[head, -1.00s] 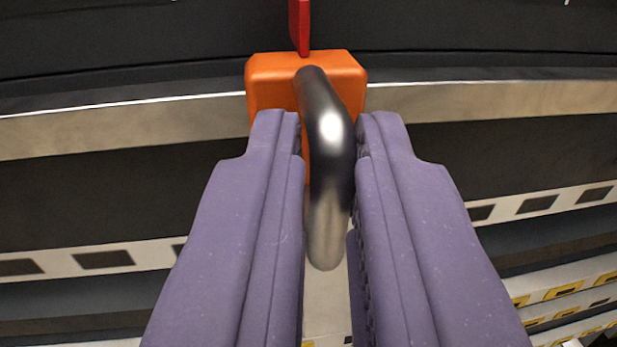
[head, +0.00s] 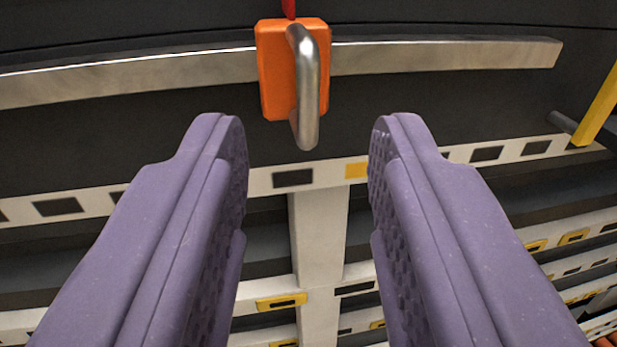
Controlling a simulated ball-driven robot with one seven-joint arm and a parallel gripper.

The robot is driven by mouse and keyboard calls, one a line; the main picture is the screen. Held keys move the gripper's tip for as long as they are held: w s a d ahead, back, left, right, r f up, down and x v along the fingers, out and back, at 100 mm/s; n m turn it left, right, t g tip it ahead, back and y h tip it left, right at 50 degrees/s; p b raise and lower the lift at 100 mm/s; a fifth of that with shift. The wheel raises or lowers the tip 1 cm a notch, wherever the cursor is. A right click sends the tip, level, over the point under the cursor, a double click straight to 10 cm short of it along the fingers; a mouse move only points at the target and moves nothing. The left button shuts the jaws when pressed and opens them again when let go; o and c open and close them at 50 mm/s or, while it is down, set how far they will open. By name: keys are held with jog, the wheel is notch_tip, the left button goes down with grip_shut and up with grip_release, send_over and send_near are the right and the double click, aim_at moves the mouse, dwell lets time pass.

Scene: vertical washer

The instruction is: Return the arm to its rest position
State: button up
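My gripper (head: 307,150) has two purple fingers and is open and empty. Its fingers stand wide apart, one on each side of the picture. A bent metal handle (head: 307,90) on an orange block (head: 275,70) shows just above and beyond the fingertips. The handle is clear of both fingers. The orange block sits on a horizontal metal rail (head: 430,57).
A red part (head: 289,8) rises behind the orange block. A white slotted frame (head: 320,230) with yellow-edged slots lies below and beyond the fingers. A yellow bar (head: 598,105) stands at the right edge. Dark panels fill the background.

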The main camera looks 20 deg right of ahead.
dwell(0.4)
jog(key=a+f+n+y+b, duration=0.2)
jog(key=a+f+y+b, duration=0.1)
jog(key=a+f+b, duration=0.6)
jog(key=s+a+f+n+g+y+b, duration=0.1)
jog(key=a+f+n+y+b, duration=0.2)
jog(key=a+f+b, duration=0.6)
jog(key=a+y+b, duration=0.1)
jog(key=a+b, duration=0.7)
jog(key=b, duration=0.8)
jog(key=shift+s+f+y, duration=0.2)
jog(key=shift+s+y, duration=0.05)
jog(key=shift+y, duration=0.05)
jog(key=shift+c, duration=0.5)
